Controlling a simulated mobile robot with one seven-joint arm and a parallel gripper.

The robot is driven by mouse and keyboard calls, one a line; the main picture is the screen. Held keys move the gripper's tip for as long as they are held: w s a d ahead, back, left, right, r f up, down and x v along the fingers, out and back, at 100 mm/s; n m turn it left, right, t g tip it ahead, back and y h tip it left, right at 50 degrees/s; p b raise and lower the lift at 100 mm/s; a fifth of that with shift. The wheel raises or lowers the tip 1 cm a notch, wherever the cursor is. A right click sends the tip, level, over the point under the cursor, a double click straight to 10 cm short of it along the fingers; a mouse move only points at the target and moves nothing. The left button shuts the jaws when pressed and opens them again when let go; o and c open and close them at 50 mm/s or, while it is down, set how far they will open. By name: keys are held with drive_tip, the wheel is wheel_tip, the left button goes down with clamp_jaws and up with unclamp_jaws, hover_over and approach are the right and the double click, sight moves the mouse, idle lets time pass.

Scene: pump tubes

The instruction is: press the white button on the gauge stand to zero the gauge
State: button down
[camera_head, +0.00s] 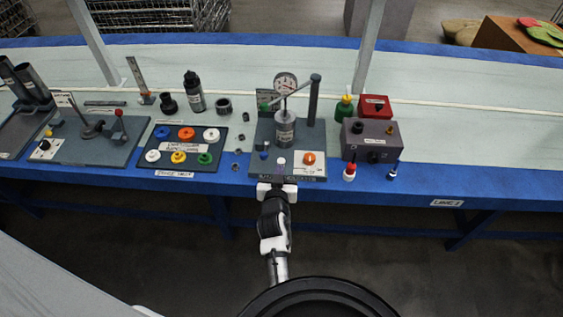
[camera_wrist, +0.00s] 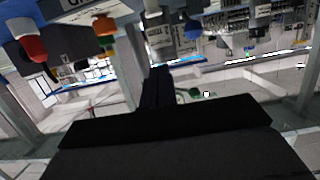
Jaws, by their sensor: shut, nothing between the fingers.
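The gauge stand (camera_head: 258,135) is a dark base on the bench with a round white dial gauge (camera_head: 285,83) held above a grey cylinder. A small pale button (camera_head: 281,161) shows near its front edge, between a blue knob (camera_head: 264,155) and an orange knob (camera_head: 309,158) on a white plate. My gripper (camera_head: 279,180) is at the stand's front edge, just in front of the button; contact cannot be told. In the wrist view its dark fingers (camera_wrist: 157,88) are together and empty, between the blue knob (camera_wrist: 193,28) and the orange knob (camera_wrist: 103,25). The button cannot be made out there.
A red-topped white bottle (camera_head: 349,172) and a grey box (camera_head: 370,140) stand to the right. A tray of coloured rings (camera_head: 160,159) and small loose rings lie to the left. The blue bench edge (camera_head: 400,187) runs below; bench space at the far right is clear.

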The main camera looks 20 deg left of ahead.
drive_tip(key=p, duration=0.2)
hover_over(281, 159)
drive_tip(key=s+d, duration=0.1)
drive_tip(key=s, duration=0.3)
drive_tip(key=shift+d+f, duration=0.2)
drive_tip(key=shift+f, duration=0.55)
drive_tip(key=f, duration=0.1)
drive_tip(key=w+f, duration=0.1)
drive_tip(key=shift+a+f, duration=0.1)
drive_tip(key=shift+f, duration=1.15)
